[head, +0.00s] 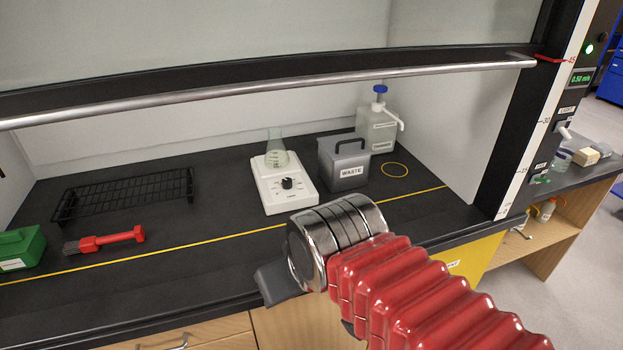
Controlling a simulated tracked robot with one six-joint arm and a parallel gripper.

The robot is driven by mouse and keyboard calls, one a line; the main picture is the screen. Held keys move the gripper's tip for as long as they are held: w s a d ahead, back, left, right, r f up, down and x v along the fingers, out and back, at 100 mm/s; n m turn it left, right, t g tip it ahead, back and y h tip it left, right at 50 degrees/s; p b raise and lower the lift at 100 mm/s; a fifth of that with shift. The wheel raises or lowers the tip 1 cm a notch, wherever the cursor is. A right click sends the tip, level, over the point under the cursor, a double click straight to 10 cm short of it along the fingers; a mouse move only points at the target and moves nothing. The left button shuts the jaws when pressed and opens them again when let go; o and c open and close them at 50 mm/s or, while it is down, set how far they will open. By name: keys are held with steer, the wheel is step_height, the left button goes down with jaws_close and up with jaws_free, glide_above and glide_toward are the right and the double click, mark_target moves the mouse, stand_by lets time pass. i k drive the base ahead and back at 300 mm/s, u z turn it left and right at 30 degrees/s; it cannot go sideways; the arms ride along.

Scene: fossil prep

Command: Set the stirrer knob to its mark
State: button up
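The white stirrer (289,197) stands inside the fume hood, near the middle of the bench. Its black knob (288,184) is on the sloped front face; the mark is too small to make out. A conical flask (276,150) with pale liquid stands on the stirrer's top plate. My gripper (272,286) shows at the end of my red arm, in front of the bench edge, nearer than the stirrer and below it in the picture. It is apart from the knob. Only part of a dark finger shows, so its opening is hidden.
A grey WASTE bin (343,164) stands right of the stirrer, with a pump bottle (377,125) behind it. A black rack (125,192), a red brush (105,240) and a green box (20,249) are left. The raised sash's handle bar (270,95) crosses above. A yellow line (210,240) runs along the bench.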

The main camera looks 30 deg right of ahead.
mark_target(286, 182)
steer(key=z, duration=0.6)
steer(key=k, duration=0.85)
steer(key=u, duration=1.25)
steer(key=i, duration=1)
steer(key=u, duration=0.05)
